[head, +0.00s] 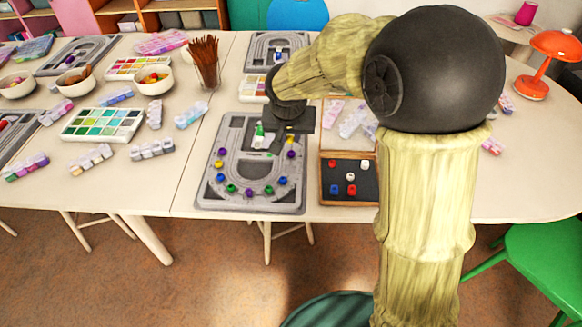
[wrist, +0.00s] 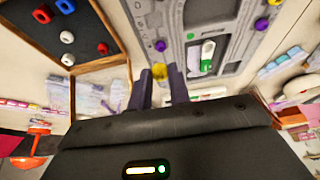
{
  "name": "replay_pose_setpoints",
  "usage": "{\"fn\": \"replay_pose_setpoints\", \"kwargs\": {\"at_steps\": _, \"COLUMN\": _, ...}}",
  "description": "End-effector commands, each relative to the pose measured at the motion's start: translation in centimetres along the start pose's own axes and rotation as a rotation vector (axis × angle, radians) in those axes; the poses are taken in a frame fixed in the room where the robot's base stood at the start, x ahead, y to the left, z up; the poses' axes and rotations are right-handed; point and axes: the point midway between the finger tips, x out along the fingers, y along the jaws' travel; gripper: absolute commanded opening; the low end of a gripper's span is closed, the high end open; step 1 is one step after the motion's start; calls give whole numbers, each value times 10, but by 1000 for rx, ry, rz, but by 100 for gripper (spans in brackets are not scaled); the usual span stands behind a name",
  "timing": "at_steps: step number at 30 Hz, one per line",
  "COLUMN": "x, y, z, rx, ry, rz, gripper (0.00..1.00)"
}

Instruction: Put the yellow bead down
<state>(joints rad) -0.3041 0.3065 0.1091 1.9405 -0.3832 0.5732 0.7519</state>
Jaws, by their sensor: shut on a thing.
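The yellow bead (wrist: 159,71) is between the fingertips of my gripper (wrist: 162,84) in the wrist view, and the jaws are shut on it. In the head view my gripper (head: 290,132) is over the right side of the grey bead board (head: 250,167). The board also fills the top middle and right of the wrist view (wrist: 228,45). A purple bead (wrist: 160,45) lies on the board just beyond the fingertips. I cannot tell the exact height of the yellow bead above the board.
Several coloured beads follow the board's curved groove, among them a green one (head: 268,190) and a blue one (head: 283,181). A wooden-edged dark tray (head: 366,192) with loose red, white and blue beads stands right of the board. The table's front edge is close.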

Motion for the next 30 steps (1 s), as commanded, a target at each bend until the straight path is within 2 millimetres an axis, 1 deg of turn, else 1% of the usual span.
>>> {"fn": "replay_pose_setpoints", "kwargs": {"at_steps": 2, "x": 7, "y": 0, "z": 3, "rx": 0, "ry": -2, "rz": 1, "gripper": 0}}
{"fn": "replay_pose_setpoints", "kwargs": {"at_steps": 9, "x": 42, "y": 0, "z": 18, "rx": -2, "ry": -3, "rz": 1, "gripper": 0}}
{"fn": "replay_pose_setpoints", "kwargs": {"at_steps": 12, "x": 47, "y": 1, "z": 19, "rx": 2, "ry": -1, "rz": 1, "gripper": 0}}
{"fn": "replay_pose_setpoints", "kwargs": {"at_steps": 20, "x": 46, "y": 2, "z": 19, "rx": 3, "ry": -1, "rz": 1, "gripper": 0}}
{"fn": "replay_pose_setpoints", "kwargs": {"at_steps": 22, "x": 50, "y": 2, "z": 20, "rx": 3, "ry": -1, "rz": 2, "gripper": 0}}
{"fn": "replay_pose_setpoints", "kwargs": {"at_steps": 30, "x": 88, "y": 2, "z": 37, "rx": 1, "ry": -4, "rz": 3, "gripper": 0}}
